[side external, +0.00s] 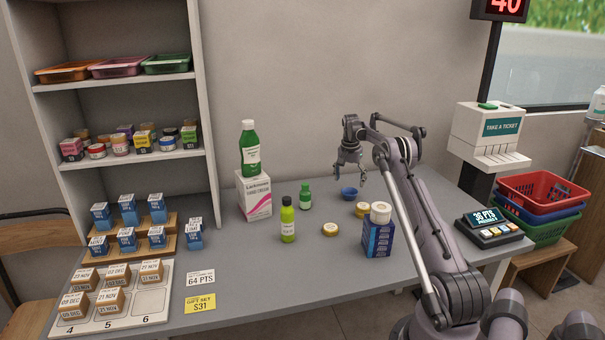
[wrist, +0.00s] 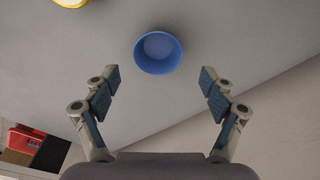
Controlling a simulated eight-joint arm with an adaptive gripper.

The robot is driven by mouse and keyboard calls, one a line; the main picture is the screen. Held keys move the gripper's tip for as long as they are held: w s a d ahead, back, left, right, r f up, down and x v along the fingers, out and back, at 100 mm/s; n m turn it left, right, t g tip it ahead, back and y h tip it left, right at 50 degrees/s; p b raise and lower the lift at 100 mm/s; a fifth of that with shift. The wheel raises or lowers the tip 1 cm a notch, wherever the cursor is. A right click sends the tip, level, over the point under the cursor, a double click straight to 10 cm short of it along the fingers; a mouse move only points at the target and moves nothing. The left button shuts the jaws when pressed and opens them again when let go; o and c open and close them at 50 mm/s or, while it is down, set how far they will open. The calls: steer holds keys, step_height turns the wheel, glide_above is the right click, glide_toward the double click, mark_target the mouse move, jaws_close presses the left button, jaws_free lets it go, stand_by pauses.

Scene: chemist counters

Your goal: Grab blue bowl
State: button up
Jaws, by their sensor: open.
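The blue bowl (side external: 349,194) is small and round and stands upright on the grey counter, towards its back right. In the wrist view the blue bowl (wrist: 158,54) lies ahead of the fingertips, centred between them, and looks empty. My gripper (side external: 350,172) hangs close above the bowl in the side view. In the wrist view my gripper (wrist: 159,80) has its two fingers wide apart with nothing between them. The fingers do not appear to touch the bowl.
A yellow-green bottle (side external: 288,222) and a round tin (side external: 330,229) are nearer the front. The counter's edge shows in the wrist view.

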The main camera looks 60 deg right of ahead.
mark_target(350, 191)
steer(key=shift+s+f, duration=0.2)
steer(key=shift+f, duration=2.4)
steer(key=c, duration=1.2)
